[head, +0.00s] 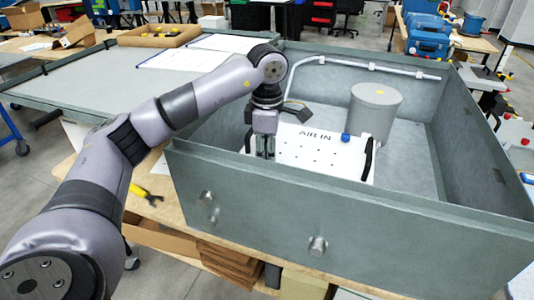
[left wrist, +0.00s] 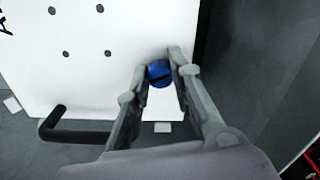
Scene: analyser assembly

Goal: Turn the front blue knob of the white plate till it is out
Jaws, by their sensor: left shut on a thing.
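The white plate (head: 318,157) marked "AIR IN" lies inside the grey metal housing. It fills the upper left of the left wrist view (left wrist: 75,85). My left gripper (head: 265,155) points down at the plate's left front part. In the left wrist view my left gripper (left wrist: 160,78) has its fingers shut on the front blue knob (left wrist: 158,72), near the plate's edge. In the head view the fingers hide this knob. Another blue knob (head: 345,137) shows at the plate's back right. My right gripper is not in view.
The plate has a black handle (head: 368,157) on its right; a black handle (left wrist: 72,127) also shows in the left wrist view. A grey cylinder (head: 375,112) and a pipe (head: 380,68) stand behind it. The housing's walls (head: 330,215) surround the plate.

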